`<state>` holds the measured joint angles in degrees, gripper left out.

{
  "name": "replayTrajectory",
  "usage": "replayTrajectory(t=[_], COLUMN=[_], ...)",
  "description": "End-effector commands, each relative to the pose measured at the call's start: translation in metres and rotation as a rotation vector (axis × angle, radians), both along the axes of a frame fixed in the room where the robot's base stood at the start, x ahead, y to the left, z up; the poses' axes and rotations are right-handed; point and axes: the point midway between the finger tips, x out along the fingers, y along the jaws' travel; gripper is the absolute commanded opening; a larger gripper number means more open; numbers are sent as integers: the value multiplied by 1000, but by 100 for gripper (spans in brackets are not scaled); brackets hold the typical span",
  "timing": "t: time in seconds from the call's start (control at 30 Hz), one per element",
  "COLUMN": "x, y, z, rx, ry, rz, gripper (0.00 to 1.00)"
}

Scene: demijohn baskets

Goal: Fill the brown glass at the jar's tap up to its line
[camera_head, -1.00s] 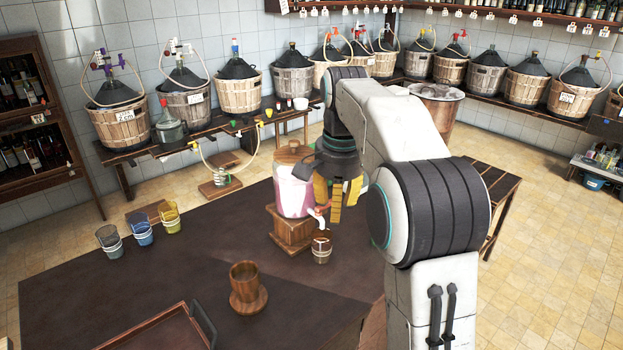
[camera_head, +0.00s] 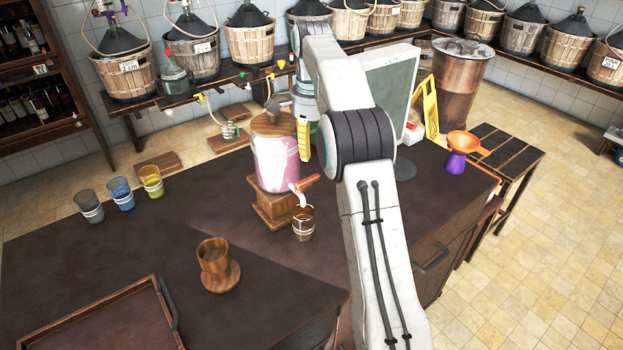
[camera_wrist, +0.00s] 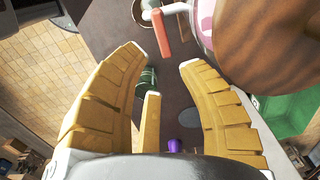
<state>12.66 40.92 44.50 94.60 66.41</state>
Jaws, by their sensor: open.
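The brown glass (camera_head: 303,226) stands upright under the jar's white tap spout (camera_head: 300,200). It has a pale band around it; its fill level is too small to tell. The jar (camera_head: 272,165) holds pink liquid, has a wooden lid (camera_head: 276,124) and stands on a wooden block (camera_head: 272,208). The tap's red handle (camera_head: 306,183) points out to the right. My gripper (camera_head: 303,138) is at lid height beside the jar's right side, partly hidden by my arm. In the wrist view my gripper (camera_wrist: 164,58) is open and empty, with the red handle (camera_wrist: 161,35) beyond its fingertips.
Three tinted glasses (camera_head: 121,195) stand at left. A grey panel (camera_head: 388,90), a yellow object (camera_head: 425,105) and an orange funnel (camera_head: 463,142) on purple stand at right.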

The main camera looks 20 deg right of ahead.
Motion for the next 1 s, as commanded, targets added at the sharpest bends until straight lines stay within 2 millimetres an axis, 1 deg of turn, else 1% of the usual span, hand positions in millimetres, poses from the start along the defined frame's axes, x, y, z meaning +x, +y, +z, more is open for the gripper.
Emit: replayTrajectory(t=[0.03,0.2,0.4,0.5,0.7,1.0], x=[-1,-1,-1,-1,0,0], y=[0,0,0,0,0,0], z=[-12,-38,-66,-76,-89,-94], rx=[1,1,1,1,0,0], ry=[2,2,2,2,0,0], rz=[1,1,2,2,2,2], gripper=[36,36,36,36,36,36])
